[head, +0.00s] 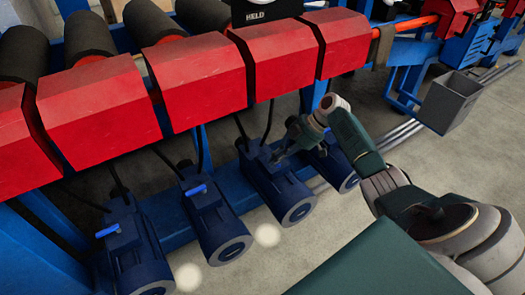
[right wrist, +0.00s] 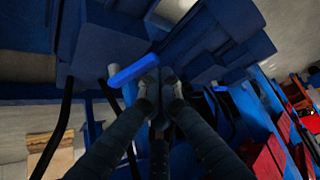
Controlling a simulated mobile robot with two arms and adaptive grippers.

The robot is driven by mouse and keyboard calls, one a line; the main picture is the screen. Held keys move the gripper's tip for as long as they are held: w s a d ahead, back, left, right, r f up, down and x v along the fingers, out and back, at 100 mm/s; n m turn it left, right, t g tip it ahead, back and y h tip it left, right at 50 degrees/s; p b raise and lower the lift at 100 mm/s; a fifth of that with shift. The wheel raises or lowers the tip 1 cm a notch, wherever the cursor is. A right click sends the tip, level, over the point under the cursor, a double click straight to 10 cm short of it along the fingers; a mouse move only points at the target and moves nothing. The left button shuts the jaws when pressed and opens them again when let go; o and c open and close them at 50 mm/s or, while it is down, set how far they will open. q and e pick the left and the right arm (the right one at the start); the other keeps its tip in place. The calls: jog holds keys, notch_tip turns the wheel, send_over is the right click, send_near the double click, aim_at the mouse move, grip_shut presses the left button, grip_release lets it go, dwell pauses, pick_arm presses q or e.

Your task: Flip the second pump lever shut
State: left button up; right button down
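A row of dark blue pumps stands under red hoods in the head view. The two left pumps (head: 135,250) (head: 215,228) show bright blue levers (head: 108,230) (head: 196,190) on top. My right gripper (head: 279,156) is over the top of the third pump from the left (head: 278,190), second from the right; its lever is hidden in the head view. In the right wrist view a bright blue lever (right wrist: 132,70) lies just left of my right fingertips (right wrist: 160,82), its right end at them. The fingertips are together; contact is unclear. My left gripper is out of view.
The rightmost pump (head: 337,168) is close beside my right gripper. Red hoods (head: 200,80) and black hoses (head: 242,132) hang above the pumps. A grey bin (head: 450,102) stands at the right. Bare floor (head: 310,245) lies in front of the pumps.

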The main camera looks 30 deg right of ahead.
jog(key=shift+s+d, duration=0.25)
jog(key=shift+d, duration=0.05)
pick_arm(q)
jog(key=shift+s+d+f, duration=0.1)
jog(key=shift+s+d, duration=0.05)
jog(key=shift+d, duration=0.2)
pick_arm(e)
jog(key=shift+w+f, duration=0.1)
jog(key=shift+w, duration=0.05)
jog(key=shift+w+d+f+b, duration=0.1)
jog(key=shift+w+b, duration=0.25)
jog(key=shift+b, duration=0.35)
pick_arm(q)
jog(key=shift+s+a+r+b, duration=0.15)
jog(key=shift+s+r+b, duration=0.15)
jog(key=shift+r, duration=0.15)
pick_arm(e)
jog(key=shift+w+d+r, duration=0.1)
jog(key=shift+w+r, duration=0.1)
jog(key=shift+w, duration=0.1)
